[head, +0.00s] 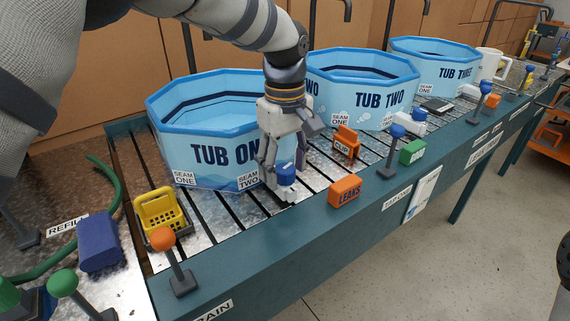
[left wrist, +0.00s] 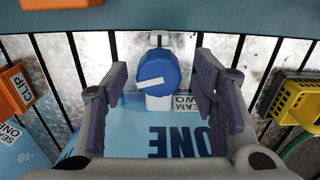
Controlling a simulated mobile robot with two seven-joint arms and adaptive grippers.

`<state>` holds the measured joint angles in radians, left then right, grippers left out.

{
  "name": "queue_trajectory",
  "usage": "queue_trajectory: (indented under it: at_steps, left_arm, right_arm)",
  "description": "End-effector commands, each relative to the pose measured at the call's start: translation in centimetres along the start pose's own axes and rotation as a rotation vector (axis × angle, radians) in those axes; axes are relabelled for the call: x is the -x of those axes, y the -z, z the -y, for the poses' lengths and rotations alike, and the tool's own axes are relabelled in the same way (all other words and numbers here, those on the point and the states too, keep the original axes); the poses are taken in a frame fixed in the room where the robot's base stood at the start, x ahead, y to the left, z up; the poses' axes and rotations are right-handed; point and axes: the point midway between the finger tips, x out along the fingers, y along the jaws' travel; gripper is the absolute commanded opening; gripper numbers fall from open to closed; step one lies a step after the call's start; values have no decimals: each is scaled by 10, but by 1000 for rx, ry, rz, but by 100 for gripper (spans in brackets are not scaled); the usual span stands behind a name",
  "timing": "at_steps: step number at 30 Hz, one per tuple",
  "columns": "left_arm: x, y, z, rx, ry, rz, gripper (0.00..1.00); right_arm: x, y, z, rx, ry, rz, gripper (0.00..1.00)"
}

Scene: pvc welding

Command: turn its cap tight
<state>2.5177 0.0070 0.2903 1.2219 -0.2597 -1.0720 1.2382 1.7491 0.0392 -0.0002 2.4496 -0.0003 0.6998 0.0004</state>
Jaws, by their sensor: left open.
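A blue cap (left wrist: 157,72) with a white stripe tops a small white fitting in front of tub one. It also shows in the head view (head: 286,168). The white fitting (left wrist: 159,102) shows below the cap in the left wrist view. My left gripper (head: 278,172) points down at tub one's near side, by the cap. In the left wrist view its two fingers (left wrist: 165,95) stand wide apart on either side of the cap, with gaps to it. Tub one (head: 215,160) is a pale blue octagonal tub with seam labels. My right gripper is not in view.
An orange clip (head: 346,142), an orange LEAKS block (head: 345,191) and a green block (head: 412,152) are nearby. A yellow basket (head: 160,217) and a blue block (head: 98,243) lie to the left. Tub two (head: 362,100) stands behind, to the right.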

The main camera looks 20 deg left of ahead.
Motion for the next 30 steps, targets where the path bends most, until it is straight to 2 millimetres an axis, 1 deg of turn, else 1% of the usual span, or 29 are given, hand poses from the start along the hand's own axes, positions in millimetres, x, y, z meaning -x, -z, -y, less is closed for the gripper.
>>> queue_trajectory:
  at_steps: [5, 6, 8, 9, 11, 12, 22, 26, 30]
  left_arm:
    - [0, 0, 0, 0, 0, 0, 53]
    - [0, 0, 0, 0, 0, 0, 51]
    - [0, 0, 0, 0, 0, 0, 37]
    - [0, 0, 0, 0, 0, 0, 28]
    - [0, 0, 0, 0, 0, 0, 14]
    - [0, 0, 0, 0, 0, 0, 5]
    - [0, 0, 0, -32, 0, -1, 5]
    - [1, 0, 0, -93, -1, -2, 5]
    - [2, 0, 0, -196, -2, -3, 5]
  right_arm:
    - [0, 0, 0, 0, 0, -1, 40]
    - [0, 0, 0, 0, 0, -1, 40]
    - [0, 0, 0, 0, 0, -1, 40]
    - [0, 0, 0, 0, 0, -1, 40]
    - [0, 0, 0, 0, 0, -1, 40]
    - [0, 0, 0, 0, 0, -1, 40]
    - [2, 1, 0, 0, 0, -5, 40]
    - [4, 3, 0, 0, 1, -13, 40]
    - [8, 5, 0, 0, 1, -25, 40]
